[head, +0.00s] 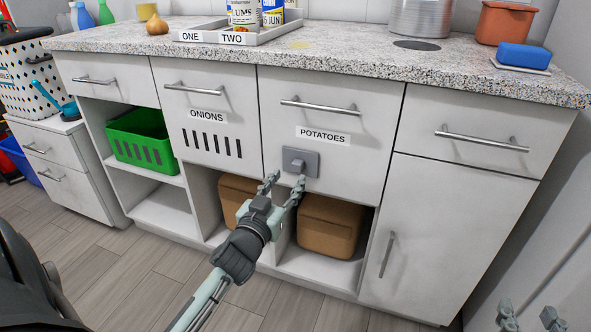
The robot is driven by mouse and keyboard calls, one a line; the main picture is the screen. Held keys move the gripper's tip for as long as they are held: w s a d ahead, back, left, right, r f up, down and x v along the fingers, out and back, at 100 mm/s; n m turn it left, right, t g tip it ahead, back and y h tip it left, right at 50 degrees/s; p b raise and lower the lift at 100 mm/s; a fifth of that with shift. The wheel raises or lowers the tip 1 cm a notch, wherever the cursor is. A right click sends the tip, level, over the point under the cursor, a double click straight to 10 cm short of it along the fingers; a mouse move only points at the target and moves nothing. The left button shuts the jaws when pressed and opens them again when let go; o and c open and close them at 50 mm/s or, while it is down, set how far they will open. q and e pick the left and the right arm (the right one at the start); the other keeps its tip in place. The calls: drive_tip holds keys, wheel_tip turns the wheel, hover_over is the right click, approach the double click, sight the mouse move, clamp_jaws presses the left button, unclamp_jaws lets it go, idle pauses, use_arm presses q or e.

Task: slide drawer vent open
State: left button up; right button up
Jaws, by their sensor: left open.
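The drawer labelled POTATOES (360,168) is shut and has a long bar handle near its top. A grey vent plate with a raised knob (296,161) sits on its front below the label; no open slots show there. My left gripper (285,181) is open just below the plate, its two fingers pointing up toward it. Its right fingertip overlaps the plate's lower edge in the picture, and I cannot tell if it touches. My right gripper (529,316) shows only its two separated fingertips at the bottom right, away from the drawer.
The ONIONS drawer (190,134) to the left has several dark vertical slots. Brown bins (328,226) stand in the open shelf below. A green basket (140,136) sits further left. The speckled countertop (345,55) overhangs the drawers and holds a tray (262,38).

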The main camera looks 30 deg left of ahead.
sight(296, 168)
use_arm(q)
drive_tip(key=x, duration=0.5)
drive_tip(key=shift+w+a, duration=0.1)
drive_tip(key=shift+w, duration=0.2)
clamp_jaws()
